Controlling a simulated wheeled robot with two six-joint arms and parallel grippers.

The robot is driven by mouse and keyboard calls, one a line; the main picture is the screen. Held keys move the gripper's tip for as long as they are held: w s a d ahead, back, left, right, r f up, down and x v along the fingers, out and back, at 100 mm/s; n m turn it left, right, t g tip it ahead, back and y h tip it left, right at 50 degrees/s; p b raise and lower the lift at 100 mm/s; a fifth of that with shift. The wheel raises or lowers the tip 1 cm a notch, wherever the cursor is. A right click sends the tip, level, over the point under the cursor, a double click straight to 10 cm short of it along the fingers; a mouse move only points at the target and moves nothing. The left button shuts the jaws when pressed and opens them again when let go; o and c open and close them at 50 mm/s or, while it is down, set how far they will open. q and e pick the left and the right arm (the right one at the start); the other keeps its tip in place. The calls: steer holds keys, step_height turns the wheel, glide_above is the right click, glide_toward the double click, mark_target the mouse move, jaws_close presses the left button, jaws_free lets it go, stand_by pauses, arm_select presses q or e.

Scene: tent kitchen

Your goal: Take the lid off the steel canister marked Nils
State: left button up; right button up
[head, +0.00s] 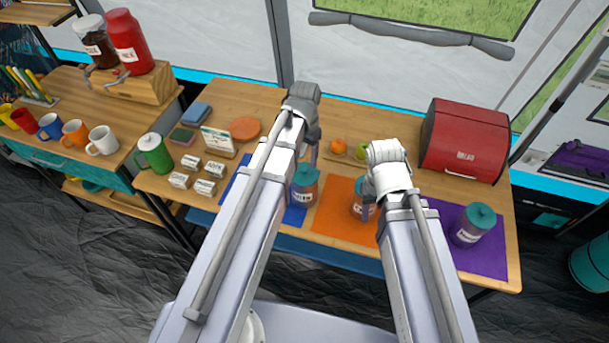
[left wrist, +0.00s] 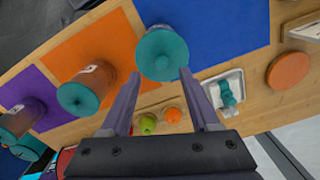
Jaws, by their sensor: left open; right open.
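Three canisters with teal lids stand on mats: one (head: 304,190) on the blue mat (head: 293,216), one (head: 360,207) on the orange mat (head: 340,222), one (head: 468,234) on the purple mat (head: 490,262). Their labels are too small to read, so I cannot tell which says Nils. My left gripper (head: 312,160) is open above the blue-mat canister. In the left wrist view its fingertips (left wrist: 160,74) lie either side of that canister's lid (left wrist: 162,52); contact cannot be told. My right gripper (head: 367,192) is open at the orange-mat canister, partly hiding it.
A red bread bin (head: 464,140) stands at the back right. An orange (head: 338,146) and a green apple (head: 361,151) lie behind the canisters. A small tray (left wrist: 217,84) holds a teal object. Labelled blocks, a green mug (head: 154,152) and an orange disc (head: 245,128) are at the left.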

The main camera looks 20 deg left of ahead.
mark_target(305, 168)
arm_select(q)
step_height(305, 168, down, 5)
steer(key=b, duration=0.5)
steer(key=shift+w+a+f, duration=0.1)
steer(key=shift+f, duration=0.05)
jaws_close()
